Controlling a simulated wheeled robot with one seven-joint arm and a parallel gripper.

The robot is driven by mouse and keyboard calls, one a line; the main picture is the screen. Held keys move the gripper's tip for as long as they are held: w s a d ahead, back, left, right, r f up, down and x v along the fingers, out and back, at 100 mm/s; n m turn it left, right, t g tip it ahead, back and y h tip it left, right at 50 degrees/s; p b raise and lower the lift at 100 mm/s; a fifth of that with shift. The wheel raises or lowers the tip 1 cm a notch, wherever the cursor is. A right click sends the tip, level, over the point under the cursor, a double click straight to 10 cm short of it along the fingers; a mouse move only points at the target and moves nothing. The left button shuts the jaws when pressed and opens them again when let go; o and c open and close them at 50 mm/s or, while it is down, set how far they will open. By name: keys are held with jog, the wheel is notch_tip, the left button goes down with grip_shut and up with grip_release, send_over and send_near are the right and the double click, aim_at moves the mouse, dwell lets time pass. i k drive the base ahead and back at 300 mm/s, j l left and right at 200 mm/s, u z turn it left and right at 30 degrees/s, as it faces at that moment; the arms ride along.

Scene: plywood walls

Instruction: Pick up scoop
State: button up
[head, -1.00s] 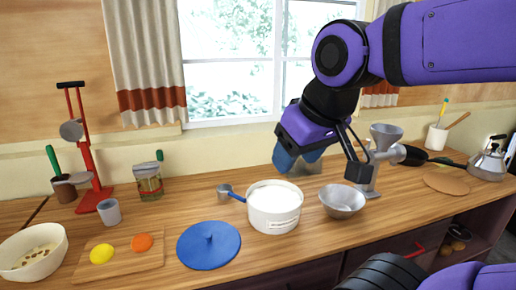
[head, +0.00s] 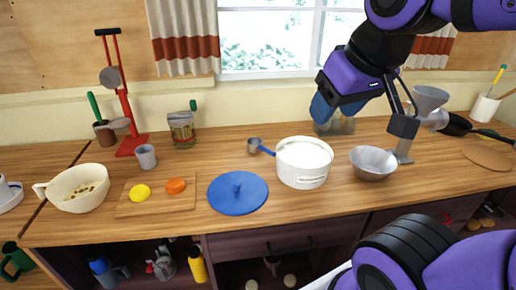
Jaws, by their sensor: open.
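The scoop (head: 255,145) is a small grey metal cup with a blue handle. It sits on the wooden counter, left of a white canister (head: 304,178), with its handle reaching toward the canister's left side. Whether the handle touches the canister is unclear. My gripper (head: 322,108) has blue fingers and hangs in the air, above and to the right of the scoop in the head view. It is open and apart from the scoop. The fingers overlap in this view, so the gap between them is hard to see.
A blue lid (head: 238,196) lies in front of the scoop. A metal bowl (head: 373,164) and a grinder (head: 404,148) stand at the right. A glass container (head: 336,127) is behind my gripper. A cutting board (head: 156,207) lies at the left.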

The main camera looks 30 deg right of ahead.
aim_at(254, 144)
jog(key=z, duration=1.3)
jog(key=i+j+u, duration=0.15)
jog(key=j+u, duration=0.2)
jog(key=i+j+u, duration=0.2)
jog(key=u, duration=0.15)
